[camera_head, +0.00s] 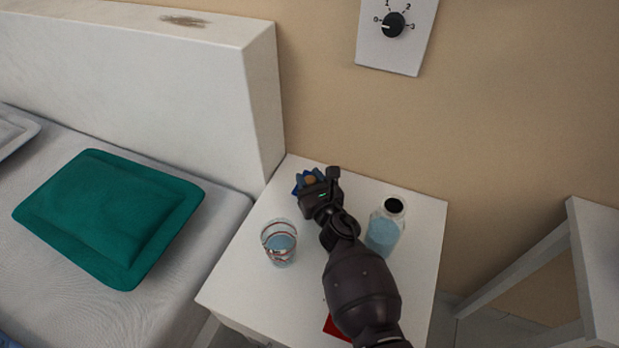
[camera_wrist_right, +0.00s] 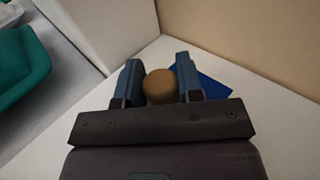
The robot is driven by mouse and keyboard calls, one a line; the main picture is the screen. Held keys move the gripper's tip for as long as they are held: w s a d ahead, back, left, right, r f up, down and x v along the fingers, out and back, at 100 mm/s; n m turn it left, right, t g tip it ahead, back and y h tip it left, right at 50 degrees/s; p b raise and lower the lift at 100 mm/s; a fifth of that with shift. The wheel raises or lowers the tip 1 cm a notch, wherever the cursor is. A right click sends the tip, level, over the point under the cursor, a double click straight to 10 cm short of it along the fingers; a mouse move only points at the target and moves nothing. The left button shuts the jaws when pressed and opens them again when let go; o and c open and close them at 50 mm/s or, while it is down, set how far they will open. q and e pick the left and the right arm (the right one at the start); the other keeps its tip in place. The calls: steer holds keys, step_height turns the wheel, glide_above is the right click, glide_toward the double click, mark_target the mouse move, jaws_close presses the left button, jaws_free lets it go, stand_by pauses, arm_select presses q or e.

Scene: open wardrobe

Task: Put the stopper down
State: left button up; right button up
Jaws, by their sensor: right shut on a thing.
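The stopper (camera_wrist_right: 160,86) is a round, brown, cork-like piece between the two blue fingers of my right gripper (camera_wrist_right: 161,82). In the head view the stopper (camera_head: 312,180) shows as a small tan spot at my right gripper (camera_head: 311,182), over the back left corner of the white nightstand (camera_head: 405,290). The gripper is shut on it. Whether the stopper touches the top is hard to tell. A clear bottle (camera_head: 384,232) with blue liquid and a dark open mouth stands right of my right arm. My left gripper is out of view.
A blue flat thing (camera_wrist_right: 215,86) lies beyond the fingers. A red thing (camera_head: 335,328) is partly under my arm. The bed with a green pillow (camera_head: 110,215) is at left, its headboard (camera_head: 262,100) beside the nightstand.

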steer(key=shift+r, duration=0.2)
steer(key=shift+f, duration=0.35)
steer(key=o, duration=0.9)
steer(key=shift+r, duration=0.1)
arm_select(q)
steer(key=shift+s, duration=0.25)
arm_select(e)
steer(key=shift+r, duration=0.4)
steer(key=shift+s+d, duration=0.2)
steer(key=shift+s, duration=0.1)
steer(key=p+v, duration=0.1)
steer(key=v, duration=0.5)
steer(key=shift+s+f, duration=0.1)
steer(key=shift+s, duration=0.15)
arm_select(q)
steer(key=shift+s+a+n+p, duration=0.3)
arm_select(e)
steer(key=shift+s+d, duration=0.1)
steer(key=shift+s, duration=0.05)
